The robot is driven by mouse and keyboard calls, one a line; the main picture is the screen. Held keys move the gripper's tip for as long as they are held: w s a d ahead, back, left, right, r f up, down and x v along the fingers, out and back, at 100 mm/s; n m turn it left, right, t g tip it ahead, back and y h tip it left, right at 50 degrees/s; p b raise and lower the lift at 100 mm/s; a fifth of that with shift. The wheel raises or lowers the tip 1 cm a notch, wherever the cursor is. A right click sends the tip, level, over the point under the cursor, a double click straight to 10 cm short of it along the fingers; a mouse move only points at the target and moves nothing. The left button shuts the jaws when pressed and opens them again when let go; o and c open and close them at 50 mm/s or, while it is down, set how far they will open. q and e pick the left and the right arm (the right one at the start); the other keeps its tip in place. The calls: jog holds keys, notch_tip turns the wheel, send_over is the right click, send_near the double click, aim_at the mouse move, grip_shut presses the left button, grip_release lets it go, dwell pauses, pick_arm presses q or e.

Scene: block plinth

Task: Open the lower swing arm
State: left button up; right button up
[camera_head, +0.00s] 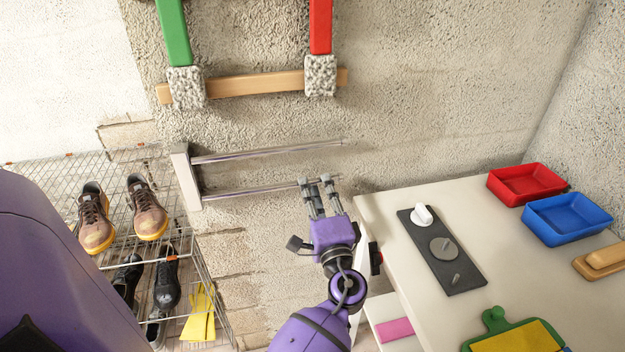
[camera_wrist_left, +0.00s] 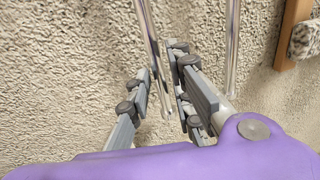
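The swing-arm rack has a white wall bracket (camera_head: 187,180) with two thin metal bars pointing right, both close to the wall. The lower swing arm (camera_head: 255,190) ends near my left gripper (camera_head: 315,181); the upper swing arm (camera_head: 265,151) runs above it. In the left wrist view, the lower swing arm (camera_wrist_left: 151,35) reaches down between the fingers of my left gripper (camera_wrist_left: 161,60), with gaps visible on both sides. The fingers are open. The upper swing arm (camera_wrist_left: 232,45) lies right of the fingers, outside them. My right gripper is not in view.
A white counter (camera_head: 385,215) stands close on the right, with a dark switch panel (camera_head: 441,262), a red tray (camera_head: 527,184) and a blue tray (camera_head: 567,218). A wire shoe rack (camera_head: 60,168) is at left. A wooden rail (camera_head: 250,84) hangs above.

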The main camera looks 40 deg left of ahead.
pick_arm(q)
jog(key=shift+x, duration=1.5)
jog(key=shift+f, duration=0.1)
grip_shut()
